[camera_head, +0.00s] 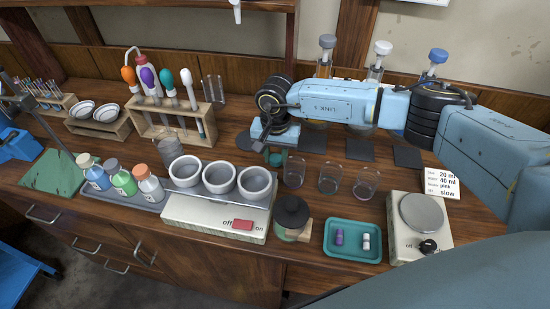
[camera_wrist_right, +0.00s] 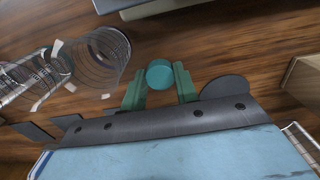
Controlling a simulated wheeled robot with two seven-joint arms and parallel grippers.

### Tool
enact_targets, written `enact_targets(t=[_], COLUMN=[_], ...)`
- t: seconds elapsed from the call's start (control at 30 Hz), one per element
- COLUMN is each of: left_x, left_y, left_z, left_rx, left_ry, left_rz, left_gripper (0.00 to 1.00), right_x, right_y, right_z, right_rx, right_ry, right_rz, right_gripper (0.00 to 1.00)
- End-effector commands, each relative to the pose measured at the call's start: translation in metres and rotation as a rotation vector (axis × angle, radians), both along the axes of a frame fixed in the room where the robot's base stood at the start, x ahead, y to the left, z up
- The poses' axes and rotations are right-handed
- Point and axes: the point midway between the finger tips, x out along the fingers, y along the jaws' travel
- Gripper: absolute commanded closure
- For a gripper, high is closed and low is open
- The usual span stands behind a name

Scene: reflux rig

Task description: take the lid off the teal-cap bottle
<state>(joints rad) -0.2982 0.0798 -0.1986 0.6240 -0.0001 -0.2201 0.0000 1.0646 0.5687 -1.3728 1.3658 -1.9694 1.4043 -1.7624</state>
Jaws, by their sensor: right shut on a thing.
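A round teal cap (camera_wrist_right: 160,75) shows from above in the right wrist view, between the two green fingers of my right gripper (camera_wrist_right: 160,88). The gripper is shut on it. Any bottle body under the cap is hidden, so I cannot tell whether the cap still sits on a bottle. In the head view the right gripper (camera_head: 275,157) points down at the table behind the mortars and left of the glass beakers. The cap does not stand out from the fingers there. My left gripper is not in view.
Three glass beakers (camera_head: 330,180) stand just right of the gripper. Three white mortars (camera_head: 220,178) are in front-left. A tube rack (camera_head: 175,130) stands left. A teal tray (camera_head: 353,257), hotplate (camera_head: 421,212) and dark-topped item (camera_head: 291,213) are in front. Several capped bottles (camera_head: 122,178) stand left.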

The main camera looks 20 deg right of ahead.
Motion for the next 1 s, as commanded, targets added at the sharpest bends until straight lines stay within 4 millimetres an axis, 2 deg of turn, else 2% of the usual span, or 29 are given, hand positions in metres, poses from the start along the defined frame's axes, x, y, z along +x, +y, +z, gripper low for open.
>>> enact_targets(t=[0.03, 0.1, 0.5, 0.53, 0.67, 1.0], left_x=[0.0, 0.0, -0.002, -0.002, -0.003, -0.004], left_y=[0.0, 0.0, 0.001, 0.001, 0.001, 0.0], left_z=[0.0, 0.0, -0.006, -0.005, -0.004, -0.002], left_rx=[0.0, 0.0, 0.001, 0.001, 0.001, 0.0], left_ry=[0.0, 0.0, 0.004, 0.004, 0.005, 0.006], left_rz=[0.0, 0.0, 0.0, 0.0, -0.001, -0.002], left_gripper=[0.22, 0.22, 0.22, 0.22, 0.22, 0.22], right_x=[-0.001, -0.001, 0.0, 0.0, 0.0, 0.0], right_y=[0.0, 0.0, 0.0, 0.0, 0.0, 0.0], right_z=[-0.01, -0.016, -0.022, -0.021, -0.021, -0.019], right_rx=[-0.002, 0.0, 0.0, -0.001, -0.001, -0.001], right_ry=[0.004, 0.001, 0.0, 0.001, 0.001, 0.001], right_rz=[-0.001, 0.0, 0.001, 0.001, 0.001, 0.001], right_gripper=[0.97, 0.97, 0.97, 0.66, 0.49, 0.48])
